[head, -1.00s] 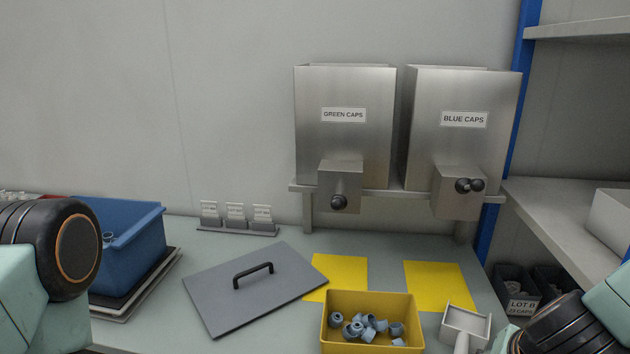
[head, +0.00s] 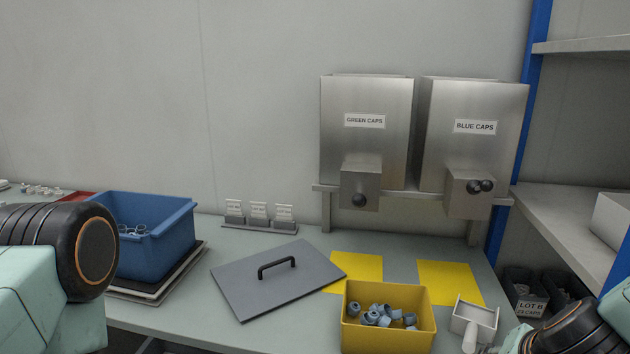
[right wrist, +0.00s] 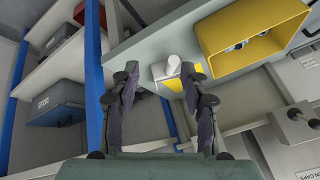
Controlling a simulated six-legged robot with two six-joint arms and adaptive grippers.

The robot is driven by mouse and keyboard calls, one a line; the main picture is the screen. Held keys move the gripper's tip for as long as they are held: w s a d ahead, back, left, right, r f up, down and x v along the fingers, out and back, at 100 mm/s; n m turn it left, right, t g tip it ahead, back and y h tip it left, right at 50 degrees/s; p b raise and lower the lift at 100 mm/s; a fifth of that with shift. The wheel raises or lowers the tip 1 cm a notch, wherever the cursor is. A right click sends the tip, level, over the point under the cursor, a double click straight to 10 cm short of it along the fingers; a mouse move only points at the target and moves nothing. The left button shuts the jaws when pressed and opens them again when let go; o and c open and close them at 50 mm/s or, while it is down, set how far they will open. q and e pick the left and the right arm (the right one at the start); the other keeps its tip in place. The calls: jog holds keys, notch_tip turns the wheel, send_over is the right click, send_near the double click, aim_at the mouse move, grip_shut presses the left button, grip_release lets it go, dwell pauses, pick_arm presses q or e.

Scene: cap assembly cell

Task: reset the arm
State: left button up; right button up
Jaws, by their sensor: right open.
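My right gripper (right wrist: 159,78) is open in the right wrist view, with its two dark fingers apart and nothing held between them. A white scoop (head: 475,322) lies at the bench's front right in the head view. A white piece that looks like the scoop (right wrist: 173,68) shows beyond the fingertips in the right wrist view, apart from them as far as I can tell. In the head view only links of my two arms show, at the lower left and lower right corners. My left gripper is out of view.
A yellow bin (head: 388,336) of blue-grey caps stands beside the scoop. A grey lid (head: 250,285), yellow mats (head: 450,283) and a blue crate (head: 155,245) lie on the bench. Green (head: 365,150) and blue (head: 470,150) cap dispensers stand behind. Shelving (head: 580,200) borders the right.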

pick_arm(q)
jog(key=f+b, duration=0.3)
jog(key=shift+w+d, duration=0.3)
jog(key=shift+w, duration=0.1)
pick_arm(e)
jog(key=s+a+f+n+g, duration=0.3)
jog(key=s+f+n, duration=0.1)
jog(key=s+f, duration=0.6)
jog(key=s+a+f+n+g+y, duration=0.1)
jog(key=s+a+f+n+g, duration=0.2)
jog(key=s+f, duration=0.7)
notch_tip(320, 180, down, 4)
jog(key=shift+a+f+n+y, duration=0.3)
jog(key=shift+a+n, duration=0.25)
jog(key=shift+n, duration=0.25)
